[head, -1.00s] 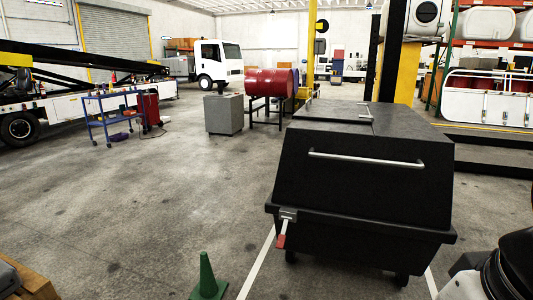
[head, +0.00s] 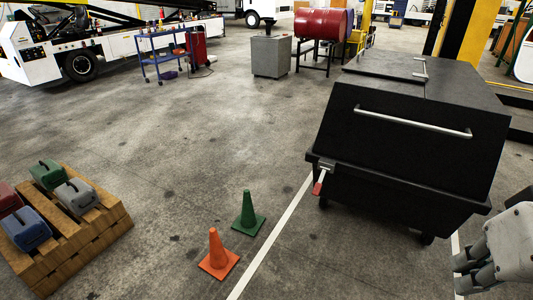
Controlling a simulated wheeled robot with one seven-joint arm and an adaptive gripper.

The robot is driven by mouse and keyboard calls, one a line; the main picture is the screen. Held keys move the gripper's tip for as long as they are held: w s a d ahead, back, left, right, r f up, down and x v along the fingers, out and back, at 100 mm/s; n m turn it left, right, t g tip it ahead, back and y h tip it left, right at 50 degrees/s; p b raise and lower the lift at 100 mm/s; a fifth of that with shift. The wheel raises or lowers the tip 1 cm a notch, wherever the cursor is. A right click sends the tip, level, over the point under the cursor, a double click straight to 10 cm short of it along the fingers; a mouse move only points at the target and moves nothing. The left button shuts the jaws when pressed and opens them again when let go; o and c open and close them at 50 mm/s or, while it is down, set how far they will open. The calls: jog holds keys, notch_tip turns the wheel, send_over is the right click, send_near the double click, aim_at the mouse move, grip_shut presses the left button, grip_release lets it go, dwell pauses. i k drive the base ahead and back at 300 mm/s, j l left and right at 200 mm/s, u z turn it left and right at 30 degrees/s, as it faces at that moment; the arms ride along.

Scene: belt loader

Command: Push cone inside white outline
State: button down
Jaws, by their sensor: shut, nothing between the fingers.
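A green cone (head: 248,214) stands upright on the floor, its base close to the left white line. An orange cone (head: 217,255) stands upright in front of it and slightly left, also left of that line. The white outline shows as a left line (head: 272,238) and a short piece of a right line (head: 456,248). A black wheeled bin (head: 400,150) stands between these lines and hides part of the outline. My gripper (head: 468,276) is at the lower right edge, shut and empty, in front of the bin and well away from both cones.
A wooden pallet (head: 92,236) with several coloured cases stands at the lower left. A grey box (head: 271,56), red barrel (head: 322,22) and blue cart (head: 165,60) stand farther back. The middle floor is clear.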

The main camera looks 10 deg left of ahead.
aim_at(219, 261)
jog(key=i+j, duration=0.15)
jog(key=j, duration=0.3)
jog(key=i+j, duration=0.15)
jog(key=j, duration=0.35)
jog(key=i+j, duration=0.15)
jog(key=j, duration=0.3)
jog(key=i+j, duration=0.15)
jog(key=j, duration=0.3)
jog(key=i+j, duration=0.15)
jog(key=j, duration=0.3)
jog(key=i+j, duration=0.15)
jog(key=j, duration=0.35)
jog(key=i+j, duration=0.15)
jog(key=j, duration=0.3)
jog(key=i+j, duration=0.15)
jog(key=j, duration=0.3)
